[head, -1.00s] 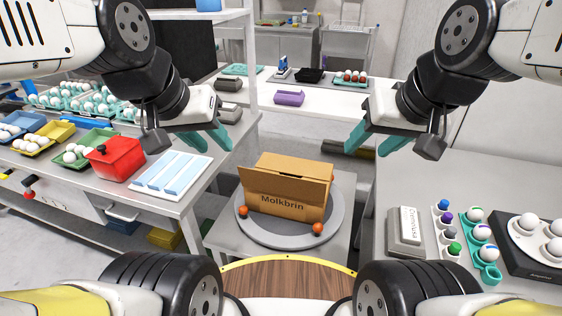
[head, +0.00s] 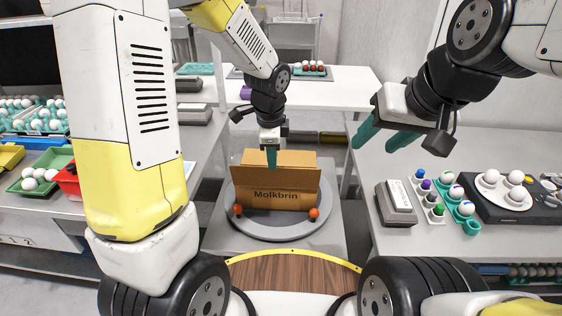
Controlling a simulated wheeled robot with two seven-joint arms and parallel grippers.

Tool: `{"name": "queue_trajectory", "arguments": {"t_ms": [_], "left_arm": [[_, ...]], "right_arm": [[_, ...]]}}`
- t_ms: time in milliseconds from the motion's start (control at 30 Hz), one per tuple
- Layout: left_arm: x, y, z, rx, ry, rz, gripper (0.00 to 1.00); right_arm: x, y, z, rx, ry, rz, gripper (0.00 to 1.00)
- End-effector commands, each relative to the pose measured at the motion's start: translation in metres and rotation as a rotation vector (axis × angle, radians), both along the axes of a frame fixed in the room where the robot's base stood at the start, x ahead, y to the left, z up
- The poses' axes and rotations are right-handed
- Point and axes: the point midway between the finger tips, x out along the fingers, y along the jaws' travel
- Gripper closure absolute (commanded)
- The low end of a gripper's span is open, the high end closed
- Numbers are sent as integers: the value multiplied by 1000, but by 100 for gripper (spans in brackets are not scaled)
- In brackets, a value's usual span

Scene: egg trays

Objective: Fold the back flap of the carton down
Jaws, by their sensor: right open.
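The brown carton (head: 290,200), marked "Molkbrin", stands on a round grey turntable (head: 236,222). A front flap stands up along its near top edge and sticks out past the left corner. The back flap (head: 298,159) shows behind it, raised. My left gripper (head: 271,160) points straight down over the carton's top, its teal fingers overlapping the back flap in the view. The fingers are seen edge-on, so their gap and any contact are unclear. My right gripper (head: 380,140) is open and empty, to the right of the carton and above it.
Two orange balls (head: 314,213) sit at the turntable's edge by the carton. The right table holds a grey labelled box (head: 396,204), a teal egg tray (head: 471,227) and a black device (head: 515,205). Egg trays stand on the left table. My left arm hides part of that table.

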Motion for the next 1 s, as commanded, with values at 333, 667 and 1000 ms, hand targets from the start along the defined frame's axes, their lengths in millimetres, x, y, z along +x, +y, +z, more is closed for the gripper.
{"name": "queue_trajectory", "arguments": {"t_ms": [333,667,1000], "left_arm": [[8,-4,-42,15,12,-44,75],[17,-4,-81,13,9,-41,75],[18,-3,-84,12,7,-40,79]], "right_arm": [[0,0,0,0,0,0,49],[0,0,0,0,0,0,49],[0,0,0,0,0,0,49]]}}
